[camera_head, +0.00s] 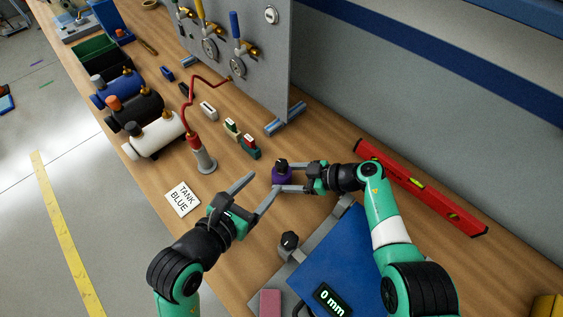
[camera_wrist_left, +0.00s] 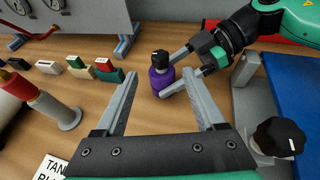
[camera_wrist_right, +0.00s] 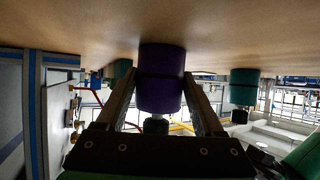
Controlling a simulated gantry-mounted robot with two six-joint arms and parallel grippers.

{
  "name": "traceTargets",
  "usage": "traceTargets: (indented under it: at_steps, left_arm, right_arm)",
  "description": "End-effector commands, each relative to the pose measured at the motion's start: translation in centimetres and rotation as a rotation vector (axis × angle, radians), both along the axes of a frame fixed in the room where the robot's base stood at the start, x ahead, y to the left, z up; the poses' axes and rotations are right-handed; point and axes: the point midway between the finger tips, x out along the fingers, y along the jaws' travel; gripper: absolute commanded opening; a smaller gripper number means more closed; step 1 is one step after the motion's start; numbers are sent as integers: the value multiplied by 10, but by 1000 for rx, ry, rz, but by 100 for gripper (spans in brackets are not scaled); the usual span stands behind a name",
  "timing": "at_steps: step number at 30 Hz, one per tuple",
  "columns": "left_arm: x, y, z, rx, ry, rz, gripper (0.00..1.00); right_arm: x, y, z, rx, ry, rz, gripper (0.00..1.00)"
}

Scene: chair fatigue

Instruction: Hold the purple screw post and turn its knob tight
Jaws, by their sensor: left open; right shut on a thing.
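The purple screw post (camera_head: 281,175) stands on the bench with a black knob (camera_head: 281,163) on top. In the left wrist view the purple post (camera_wrist_left: 162,82) and its black knob (camera_wrist_left: 160,57) are upright. My right gripper (camera_head: 278,177) is shut around the purple body from the right; the right wrist view shows the purple post (camera_wrist_right: 161,90) between its fingers. My left gripper (camera_head: 262,192) is open and empty, left of and nearer than the post. In the left wrist view, its fingers frame bare wood, with the post beyond.
A blue-topped device (camera_head: 335,262) with a "0 mm" display and a black knob (camera_head: 289,240) is in front. A red level (camera_head: 425,190) lies behind my right arm. A red-and-grey post (camera_head: 201,152), small blocks (camera_head: 249,147) and a "TANK BLUE" card (camera_head: 183,198) are left.

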Motion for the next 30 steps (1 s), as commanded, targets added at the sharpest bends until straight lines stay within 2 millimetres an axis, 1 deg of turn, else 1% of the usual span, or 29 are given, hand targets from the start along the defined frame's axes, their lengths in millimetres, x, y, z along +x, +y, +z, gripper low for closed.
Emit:
traceTargets:
  at_steps: [6, 12, 15, 18, 26, 30]
  left_arm:
    - [39, -24, -19, 0, 2, -3, 72]
    - [68, -41, -32, 2, 0, -2, 72]
    - [77, -45, -36, 0, 0, -1, 72]
    - [81, -47, -38, 0, -1, 0, 72]
    - [82, -48, -39, 1, 0, 0, 72]
    - [82, -48, -39, 1, 0, 0, 47]
  right_arm:
    - [0, 0, 0, 0, 0, 0, 38]
    - [0, 0, 0, 0, 0, 0, 38]
    - [0, 0, 0, 0, 0, 0, 38]
    - [0, 0, 0, 0, 0, 0, 38]
    - [0, 0, 0, 0, 0, 0, 38]
    - [0, 0, 0, 0, 0, 0, 38]
